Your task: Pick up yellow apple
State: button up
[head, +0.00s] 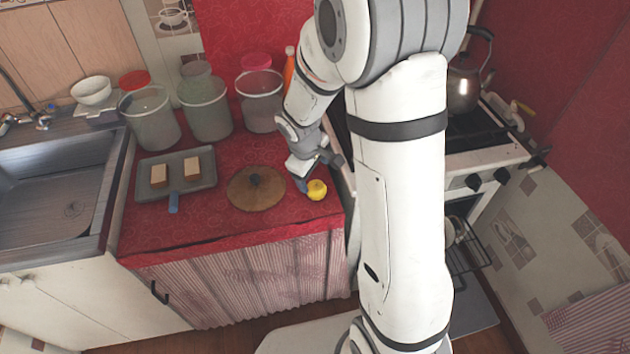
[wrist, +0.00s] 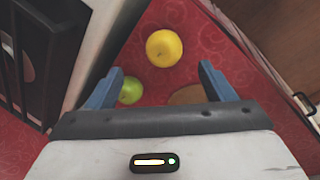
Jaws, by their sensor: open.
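The yellow apple (head: 317,190) sits on the red oilcloth near the counter's front right corner. My gripper (head: 318,173) is open and low over the counter, just behind the apple in the head view. In the wrist view the yellow apple (wrist: 164,48) lies beyond the fingertips, roughly centred between the blue fingers of my gripper (wrist: 161,70). Nothing is held. A smaller green round fruit (wrist: 130,91) shows by the left finger, partly covered; I cannot make it out in the head view.
A round brown lid (head: 256,190) with a dark knob lies left of the apple; its edge shows in the wrist view. A grey tray (head: 177,187) holds two pale blocks. Several canisters (head: 206,108) stand behind. The stove (head: 485,155) is right, the sink (head: 55,185) left.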

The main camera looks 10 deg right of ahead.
aim_at(316, 187)
jog(key=x, duration=0.8)
jog(key=shift+a+f+b, duration=0.25)
jog(key=shift+a+b, duration=0.05)
jog(key=shift+a, duration=0.05)
jog(key=c, duration=1.1)
jog(key=shift+r, duration=0.1)
